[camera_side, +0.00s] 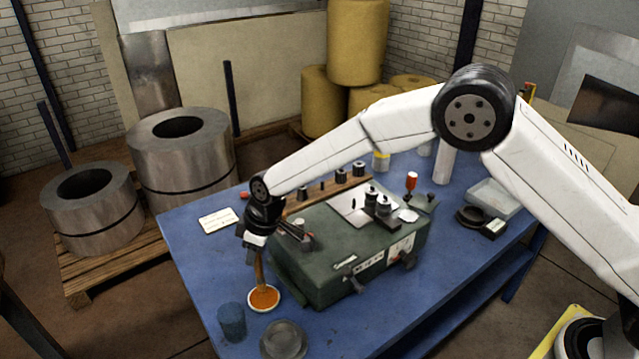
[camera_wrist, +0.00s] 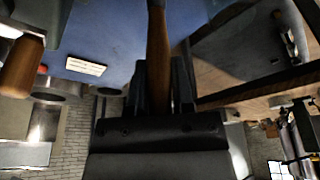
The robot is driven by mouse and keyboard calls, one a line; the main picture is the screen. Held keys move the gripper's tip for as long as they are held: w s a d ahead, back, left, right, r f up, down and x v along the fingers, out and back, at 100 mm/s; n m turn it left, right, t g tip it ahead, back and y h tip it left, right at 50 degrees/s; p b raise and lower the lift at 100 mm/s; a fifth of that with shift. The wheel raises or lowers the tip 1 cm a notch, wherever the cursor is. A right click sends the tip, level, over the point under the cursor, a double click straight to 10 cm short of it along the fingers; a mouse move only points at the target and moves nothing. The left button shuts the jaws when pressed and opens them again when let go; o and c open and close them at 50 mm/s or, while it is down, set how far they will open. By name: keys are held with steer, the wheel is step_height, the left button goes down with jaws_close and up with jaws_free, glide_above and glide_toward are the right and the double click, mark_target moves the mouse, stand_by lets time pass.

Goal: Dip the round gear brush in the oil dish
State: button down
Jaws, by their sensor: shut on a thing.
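My gripper (camera_side: 257,243) is shut on the wooden handle of the brush (camera_side: 260,268), which points down below it. In the wrist view, the handle (camera_wrist: 158,55) runs between the two fingers of my gripper (camera_wrist: 161,82). A small round dish (camera_side: 250,303) with a pale rim and orange-amber contents stands on the blue table, beside the front left of the green machine. The lower end of the brush is over this dish and appears to reach it. I cannot make out the bristles, or whether they touch the contents.
A blue cup (camera_side: 231,322) and a grey round dish (camera_side: 284,340) stand close in front of the oil dish. The green machine (camera_side: 340,265) is close on its right. A white card (camera_side: 219,220) lies behind left. The table's left front edge is near.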

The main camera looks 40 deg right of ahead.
steer(key=shift+r, duration=1.8)
steer(key=shift+d+r, duration=0.25)
steer(key=shift+d, duration=0.15)
steer(key=s+d+r+m, duration=0.2)
steer(key=d+r, duration=0.2)
steer(key=d, duration=0.4)
steer(key=s+d+r+m+h, duration=0.1)
steer(key=s+d+r, duration=0.2)
steer(key=d, duration=0.6)
steer(key=s+d+r+m, duration=0.2)
steer(key=s+d+r, duration=0.1)
steer(key=d+r, duration=0.3)
steer(key=d, duration=0.2)
steer(key=shift+d+r+m+t, duration=0.2)
steer(key=shift+d+m+t, duration=0.1)
steer(key=shift+t, duration=0.1)
